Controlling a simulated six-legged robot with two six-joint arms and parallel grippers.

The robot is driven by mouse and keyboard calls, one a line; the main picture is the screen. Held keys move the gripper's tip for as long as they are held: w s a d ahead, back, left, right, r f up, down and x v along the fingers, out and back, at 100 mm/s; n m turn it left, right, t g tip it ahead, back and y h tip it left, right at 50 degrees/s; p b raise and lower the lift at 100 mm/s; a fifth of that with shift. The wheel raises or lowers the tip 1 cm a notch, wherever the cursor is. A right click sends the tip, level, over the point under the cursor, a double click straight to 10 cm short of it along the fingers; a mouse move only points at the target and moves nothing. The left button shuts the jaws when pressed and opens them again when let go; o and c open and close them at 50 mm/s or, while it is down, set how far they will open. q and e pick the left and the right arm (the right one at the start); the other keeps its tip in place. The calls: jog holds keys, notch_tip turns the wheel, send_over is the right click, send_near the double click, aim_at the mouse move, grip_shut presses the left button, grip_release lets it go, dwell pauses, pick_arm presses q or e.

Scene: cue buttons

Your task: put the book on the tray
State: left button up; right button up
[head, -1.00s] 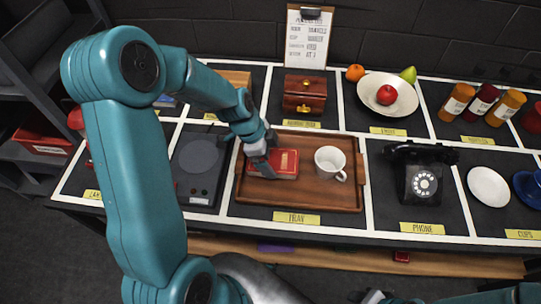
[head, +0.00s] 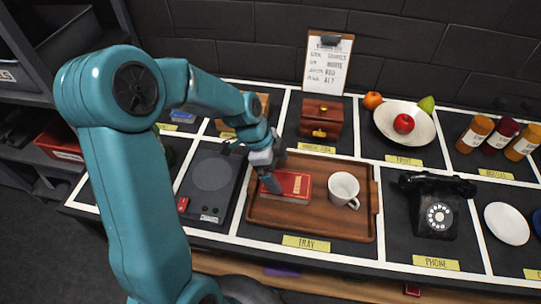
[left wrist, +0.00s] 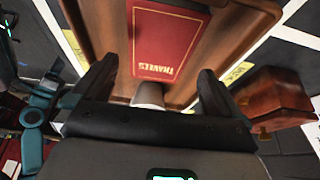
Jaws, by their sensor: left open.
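The red book (head: 290,186) lies flat on the left half of the brown wooden tray (head: 310,225). My left gripper (head: 270,172) is open at the book's left end, and its fingers hide a small part of the cover. In the left wrist view the book (left wrist: 170,42) lies on the tray (left wrist: 225,45), beyond and between the spread fingers of my left gripper (left wrist: 153,85), with nothing gripped. Whether a finger touches the book, I cannot tell. My right gripper is out of view.
A white mug (head: 343,190) stands on the tray, right of the book. A dark device (head: 212,180) is left of the tray, a black phone (head: 437,205) right of it. Behind are a wooden box (head: 321,120) and a fruit bowl (head: 404,125).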

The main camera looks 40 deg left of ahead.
pick_arm(q)
jog(key=v, duration=0.7)
dwell(0.3)
